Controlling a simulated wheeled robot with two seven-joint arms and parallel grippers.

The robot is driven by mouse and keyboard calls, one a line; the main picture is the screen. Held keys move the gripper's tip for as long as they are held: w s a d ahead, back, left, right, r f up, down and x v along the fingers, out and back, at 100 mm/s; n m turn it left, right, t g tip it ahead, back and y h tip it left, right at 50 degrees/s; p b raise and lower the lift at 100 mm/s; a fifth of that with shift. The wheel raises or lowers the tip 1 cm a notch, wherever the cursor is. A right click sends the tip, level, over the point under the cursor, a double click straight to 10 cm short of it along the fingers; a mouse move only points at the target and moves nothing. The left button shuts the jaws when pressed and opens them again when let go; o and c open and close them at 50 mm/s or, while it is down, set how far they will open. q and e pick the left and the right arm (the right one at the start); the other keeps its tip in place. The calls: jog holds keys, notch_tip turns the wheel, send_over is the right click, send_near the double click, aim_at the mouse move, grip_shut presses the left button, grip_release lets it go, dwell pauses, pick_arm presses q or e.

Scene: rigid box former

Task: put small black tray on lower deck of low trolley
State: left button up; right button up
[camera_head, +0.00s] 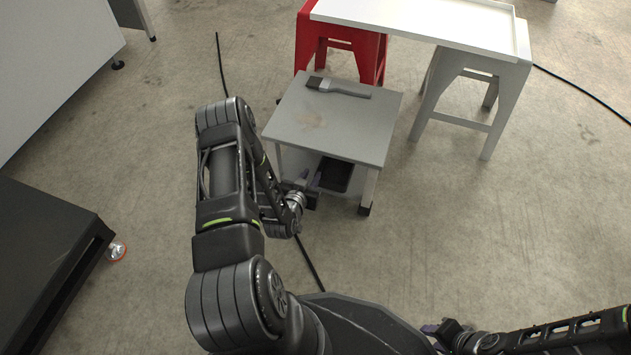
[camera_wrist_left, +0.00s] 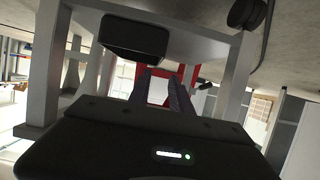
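The low trolley has a grey upper deck (camera_head: 330,125) and a pale lower deck, which shows in the left wrist view (camera_wrist_left: 195,42). The small black tray (camera_head: 335,176) is under the upper deck, near the front edge. In the left wrist view, which is upside down, the tray (camera_wrist_left: 135,38) appears to rest on the lower deck. My left gripper (camera_wrist_left: 162,88) has its fingers apart with nothing between them, and it is clear of the tray. In the head view it is at the trolley's front, partly hidden. My right gripper (camera_head: 440,329) is low in the head view; its opening is unclear.
A brush (camera_head: 338,88) lies on the upper deck. Behind stand a red stool (camera_head: 340,45) and a grey stool (camera_head: 470,85) with a white board (camera_head: 420,22) across them. A black platform (camera_head: 45,260) is at left. Cables lie on the floor. The floor at right is clear.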

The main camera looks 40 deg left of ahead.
pick_arm(q)
jog(key=s+d+f+g+h, duration=0.1)
jog(key=s+d+g+h, duration=0.15)
jog(key=d, duration=0.85)
jog(key=s+d+f+g+h, duration=0.1)
jog(key=s+d+g+h, duration=0.15)
jog(key=d, duration=0.75)
jog(key=s+d+r+g+h, duration=0.1)
jog(key=s+d+g, duration=0.2)
jog(key=s+d, duration=0.3)
jog(key=s+d+r+m+g+h, duration=0.1)
jog(key=s+d+r+g+h, duration=0.1)
jog(key=s+d, duration=0.5)
jog(key=shift+s+d+g, duration=0.25)
jog(key=shift+s+g, duration=0.35)
jog(key=shift+a, duration=0.1)
